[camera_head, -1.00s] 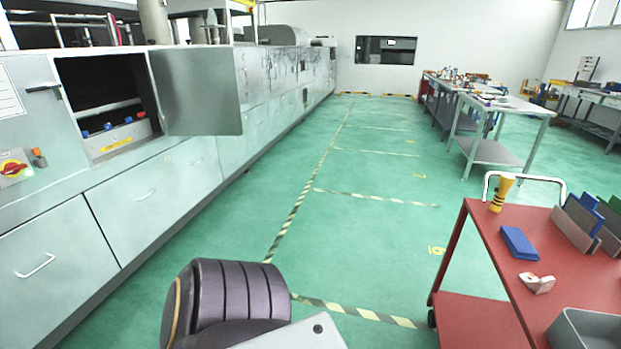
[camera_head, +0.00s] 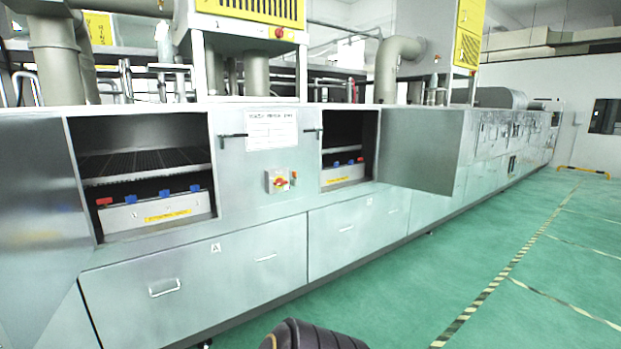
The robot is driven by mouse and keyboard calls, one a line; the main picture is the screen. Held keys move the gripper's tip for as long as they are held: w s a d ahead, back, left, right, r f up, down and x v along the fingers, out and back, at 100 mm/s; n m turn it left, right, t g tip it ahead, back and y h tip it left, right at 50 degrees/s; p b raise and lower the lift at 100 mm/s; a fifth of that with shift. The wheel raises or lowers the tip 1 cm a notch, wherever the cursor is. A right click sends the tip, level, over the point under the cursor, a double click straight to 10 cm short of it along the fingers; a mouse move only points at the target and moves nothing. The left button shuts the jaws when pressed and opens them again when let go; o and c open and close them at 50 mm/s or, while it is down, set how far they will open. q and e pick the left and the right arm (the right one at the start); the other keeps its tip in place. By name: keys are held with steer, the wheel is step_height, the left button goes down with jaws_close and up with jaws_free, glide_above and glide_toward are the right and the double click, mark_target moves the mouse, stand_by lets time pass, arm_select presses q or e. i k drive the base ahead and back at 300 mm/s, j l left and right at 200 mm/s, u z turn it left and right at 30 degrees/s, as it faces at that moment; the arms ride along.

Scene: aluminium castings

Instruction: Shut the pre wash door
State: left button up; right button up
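Two openings in the long grey washing machine (camera_head: 245,205) stand with their doors open. The left door (camera_head: 40,215) swings out to the left of its opening (camera_head: 140,135). The right door (camera_head: 420,150) swings out to the right of its opening (camera_head: 348,130). A paper sign (camera_head: 271,130) hangs between the openings, but its text is too small to read, so I cannot tell which door is the pre wash door. Neither of my grippers is in view; only a dark ribbed part of my own body shows at the bottom edge.
Door latches and a red-and-yellow rotary switch (camera_head: 280,181) sit between the openings. Drawers with handles (camera_head: 165,288) line the machine's lower front. Green floor (camera_head: 480,270) with striped tape (camera_head: 500,275) is clear to the right.

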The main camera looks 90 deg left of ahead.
mark_target(45, 243)
steer(key=k+j+u, duration=0.15)
steer(key=k+u, duration=0.25)
steer(key=k+j+u, duration=0.15)
steer(key=u, duration=0.2)
steer(key=k+j+u, duration=0.2)
steer(key=j+u, duration=0.2)
steer(key=k+j+u, duration=0.2)
steer(key=u, duration=0.15)
steer(key=k+j+u, duration=0.1)
steer(key=j+u, duration=0.65)
steer(key=j, duration=0.15)
steer(key=j+u, duration=0.75)
steer(key=j, duration=0.15)
steer(key=k+j+z, duration=0.4)
steer(key=k+j, duration=0.25)
steer(key=k+j+z, duration=0.4)
steer(key=k+j, duration=0.15)
steer(key=k, duration=0.15)
